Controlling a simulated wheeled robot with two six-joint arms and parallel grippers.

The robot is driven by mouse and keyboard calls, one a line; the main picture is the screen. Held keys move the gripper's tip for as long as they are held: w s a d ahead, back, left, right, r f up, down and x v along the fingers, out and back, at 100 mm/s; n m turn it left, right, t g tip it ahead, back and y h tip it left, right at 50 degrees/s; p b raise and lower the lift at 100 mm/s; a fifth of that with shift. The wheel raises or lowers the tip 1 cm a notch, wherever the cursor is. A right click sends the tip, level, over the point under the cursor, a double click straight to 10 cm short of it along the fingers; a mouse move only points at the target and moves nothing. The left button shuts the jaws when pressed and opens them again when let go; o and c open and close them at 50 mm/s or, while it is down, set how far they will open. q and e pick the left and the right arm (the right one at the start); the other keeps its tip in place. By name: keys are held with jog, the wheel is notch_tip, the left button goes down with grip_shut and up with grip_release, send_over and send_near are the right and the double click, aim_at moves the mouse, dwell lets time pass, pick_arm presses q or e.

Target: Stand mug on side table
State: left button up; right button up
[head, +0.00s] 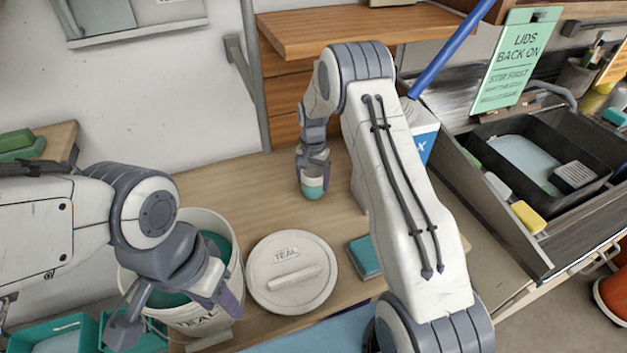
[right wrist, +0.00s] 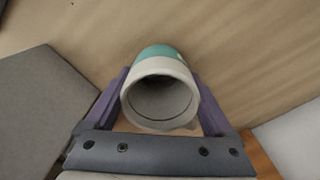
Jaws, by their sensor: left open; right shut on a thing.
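The mug (head: 313,188), white above and teal below, is in my right gripper (head: 313,160) over the back of the wooden table (head: 235,185). In the right wrist view the mug (right wrist: 160,95) sits between the two purple fingers, its open rim facing the camera and its teal end towards the wood. It looks roughly upright in the head view. Whether its base touches the wood I cannot tell. My left gripper (head: 176,310) is open and empty, in front of the white bucket marked TEAL (head: 226,262).
A round TEAL lid (head: 292,272) lies right of the bucket, with a teal sponge (head: 364,257) beside it. A wooden shelf (head: 350,28) is above the back. A sink holds a black basin (head: 530,150) at right. Bare wood surrounds the mug's left side.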

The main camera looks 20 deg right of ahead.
jog(key=shift+f, duration=0.2)
jog(key=o, duration=1.4)
jog(key=shift+o, duration=0.2)
jog(key=shift+r, duration=0.55)
notch_tip(320, 180, up, 7)
jog(key=b, duration=0.2)
